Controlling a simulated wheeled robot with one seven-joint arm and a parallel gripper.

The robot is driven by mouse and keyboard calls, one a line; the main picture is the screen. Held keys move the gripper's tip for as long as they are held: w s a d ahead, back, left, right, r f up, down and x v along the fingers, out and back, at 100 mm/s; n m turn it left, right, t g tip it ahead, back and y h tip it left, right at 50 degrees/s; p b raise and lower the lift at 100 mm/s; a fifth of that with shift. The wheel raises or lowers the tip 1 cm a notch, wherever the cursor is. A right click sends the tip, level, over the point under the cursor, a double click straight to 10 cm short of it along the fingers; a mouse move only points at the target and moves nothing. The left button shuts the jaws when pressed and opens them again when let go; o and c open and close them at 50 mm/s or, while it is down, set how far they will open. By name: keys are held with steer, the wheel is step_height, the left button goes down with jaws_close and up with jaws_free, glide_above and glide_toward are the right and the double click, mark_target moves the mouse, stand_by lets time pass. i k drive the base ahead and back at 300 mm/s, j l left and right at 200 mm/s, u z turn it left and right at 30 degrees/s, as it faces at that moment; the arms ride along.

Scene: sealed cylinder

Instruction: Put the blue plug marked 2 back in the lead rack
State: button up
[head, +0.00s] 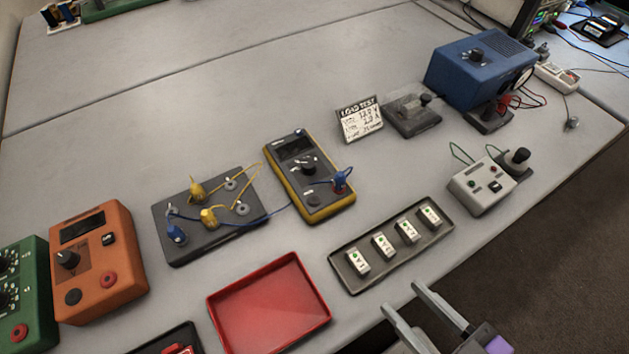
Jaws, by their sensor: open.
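A dark sloped block (190,247) with round sockets, which may be the lead rack, sits left of centre. A blue plug (176,231) stands at its front left. Two yellow plugs, one behind (196,190) and one in front (209,216), also stand on it. A blue lead runs from the block to a second blue plug (340,181) on the yellow multimeter (305,175). I cannot read a 2 on either blue plug. My gripper (402,297) is open and empty at the lower right, near the table's front edge, apart from the plugs.
A tray of several white blocks (343,271) lies between my gripper and the multimeter. An empty red tray (268,305) is at the front. Orange (98,262) and green (22,300) instruments stand left.

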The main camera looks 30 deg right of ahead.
mark_target(339, 180)
steer(key=u, duration=0.5)
steer(key=l+u, duration=0.35)
steer(key=k+l+u, duration=0.3)
steer(key=l+u, duration=0.35)
steer(key=k+l, duration=0.35)
steer(key=l, duration=0.15)
steer(key=k+l+u, duration=0.15)
steer(key=k+l, duration=0.15)
steer(key=l, duration=0.2)
